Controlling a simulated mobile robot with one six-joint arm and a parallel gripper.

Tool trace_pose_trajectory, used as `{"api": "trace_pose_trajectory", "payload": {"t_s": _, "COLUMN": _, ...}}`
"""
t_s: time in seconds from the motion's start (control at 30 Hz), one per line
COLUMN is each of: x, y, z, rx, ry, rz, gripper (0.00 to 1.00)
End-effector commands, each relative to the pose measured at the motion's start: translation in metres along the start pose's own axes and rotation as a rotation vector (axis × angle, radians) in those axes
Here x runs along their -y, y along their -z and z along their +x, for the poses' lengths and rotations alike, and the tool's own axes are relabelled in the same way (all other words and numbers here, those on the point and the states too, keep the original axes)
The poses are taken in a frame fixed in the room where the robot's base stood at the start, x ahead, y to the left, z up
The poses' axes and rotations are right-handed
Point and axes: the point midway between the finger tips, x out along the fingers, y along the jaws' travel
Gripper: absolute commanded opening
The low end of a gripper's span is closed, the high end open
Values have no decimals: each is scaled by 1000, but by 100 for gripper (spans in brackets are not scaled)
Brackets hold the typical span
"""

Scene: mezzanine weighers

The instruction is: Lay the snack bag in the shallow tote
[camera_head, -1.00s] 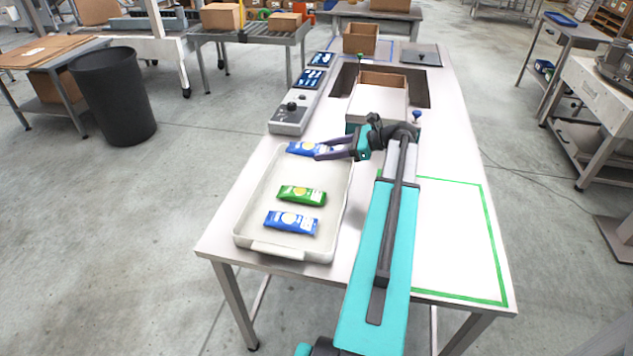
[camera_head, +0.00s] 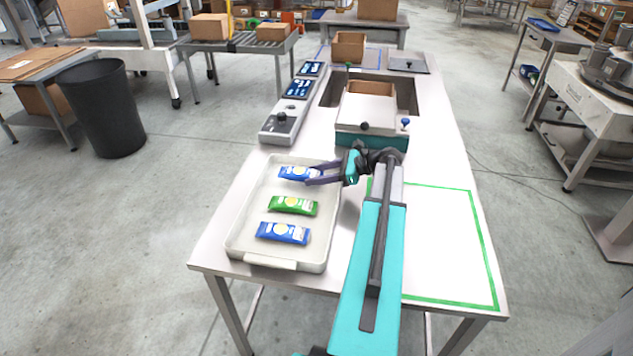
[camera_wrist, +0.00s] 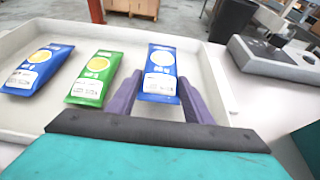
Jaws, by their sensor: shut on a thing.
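A blue snack bag (camera_head: 294,173) with a yellow disc and white label is held in my gripper (camera_head: 309,175). In the wrist view the purple fingers stand on either side of the bag (camera_wrist: 160,68). The bag is inside the far end of the white shallow tote (camera_head: 236,216), low over its floor; I cannot tell whether it touches. A green snack bag (camera_head: 293,205) and another blue snack bag (camera_head: 283,233) lie in the tote, nearer its front. Both also show to the left in the wrist view.
A grey control box (camera_head: 279,127) stands beyond the tote. A white-lidded unit with a brown box (camera_head: 371,88) is at the table's middle. The green-outlined area (camera_head: 445,240) right of my arm is bare. A black bin (camera_head: 101,110) stands on the floor at left.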

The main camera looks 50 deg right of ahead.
Motion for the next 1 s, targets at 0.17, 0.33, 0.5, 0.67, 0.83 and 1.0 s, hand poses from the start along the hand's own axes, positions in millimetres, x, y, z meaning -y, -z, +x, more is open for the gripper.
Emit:
{"api": "trace_pose_trajectory", "payload": {"t_s": 0.17, "x": 0, "y": 16, "z": 7, "rx": 0, "ry": 0, "rz": 2, "gripper": 24}}
{"api": "trace_pose_trajectory", "payload": {"t_s": 0.33, "x": 0, "y": 26, "z": 11, "rx": 0, "ry": 1, "rz": 0, "gripper": 24}}
{"api": "trace_pose_trajectory", "payload": {"t_s": 0.5, "x": 0, "y": 27, "z": 11, "rx": 0, "ry": 1, "rz": -1, "gripper": 24}}
{"api": "trace_pose_trajectory", "payload": {"t_s": 0.67, "x": 0, "y": 27, "z": 11, "rx": 0, "ry": 1, "rz": 0, "gripper": 24}}
{"api": "trace_pose_trajectory", "payload": {"t_s": 0.83, "x": 0, "y": 29, "z": 12, "rx": 0, "ry": 1, "rz": 0, "gripper": 55}}
{"api": "trace_pose_trajectory", "payload": {"t_s": 1.0, "x": 0, "y": 29, "z": 12, "rx": 0, "ry": 1, "rz": 0, "gripper": 65}}
